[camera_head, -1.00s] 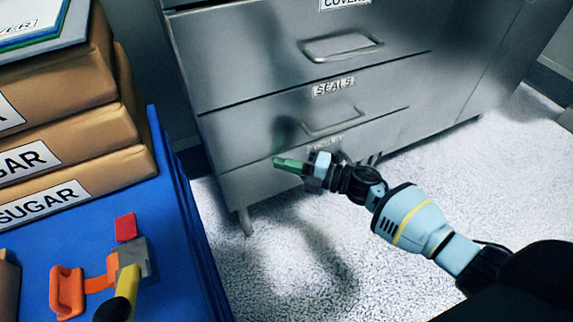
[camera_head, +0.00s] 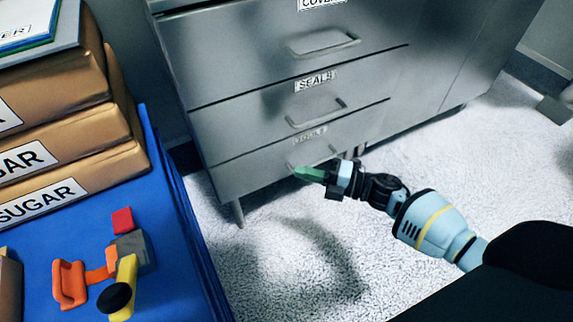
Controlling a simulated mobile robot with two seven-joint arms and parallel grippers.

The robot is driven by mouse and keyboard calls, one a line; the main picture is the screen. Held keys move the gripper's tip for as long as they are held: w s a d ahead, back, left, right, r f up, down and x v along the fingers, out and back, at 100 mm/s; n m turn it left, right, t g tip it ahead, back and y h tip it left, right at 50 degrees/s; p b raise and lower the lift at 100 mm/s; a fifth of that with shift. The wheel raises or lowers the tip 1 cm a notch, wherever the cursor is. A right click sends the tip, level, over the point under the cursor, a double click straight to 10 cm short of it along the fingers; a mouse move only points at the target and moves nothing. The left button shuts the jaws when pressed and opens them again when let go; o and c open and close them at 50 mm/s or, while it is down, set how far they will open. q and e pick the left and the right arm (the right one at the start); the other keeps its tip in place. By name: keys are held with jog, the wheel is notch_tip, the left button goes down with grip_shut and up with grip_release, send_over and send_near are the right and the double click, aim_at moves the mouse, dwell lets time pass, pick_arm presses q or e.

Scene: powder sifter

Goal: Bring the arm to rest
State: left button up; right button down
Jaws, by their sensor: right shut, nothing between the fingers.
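My right arm (camera_head: 425,220) comes in from the lower right, in light blue and black with a yellow band. Its gripper (camera_head: 300,172) has green fingers pointing left. The fingers are shut with nothing between them. The gripper shows in front of the lowest drawer of the metal cabinet (camera_head: 225,180), overlapping that drawer's handle in the picture. I cannot tell whether it touches the cabinet. My left gripper is out of view.
Drawers labelled SEALS (camera_head: 314,80) and COVERS are closed. On the left, a blue table (camera_head: 175,240) bears stacked SUGAR boxes (camera_head: 75,160) and an orange, yellow and grey tool (camera_head: 125,270) with a red block (camera_head: 122,220). Speckled floor (camera_head: 270,270) lies open below my right arm.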

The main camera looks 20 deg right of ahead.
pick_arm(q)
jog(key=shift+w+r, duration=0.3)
pick_arm(e)
jog(key=v, duration=0.3)
jog(key=shift+s+d, duration=0.15)
jog(key=shift+s, duration=0.05)
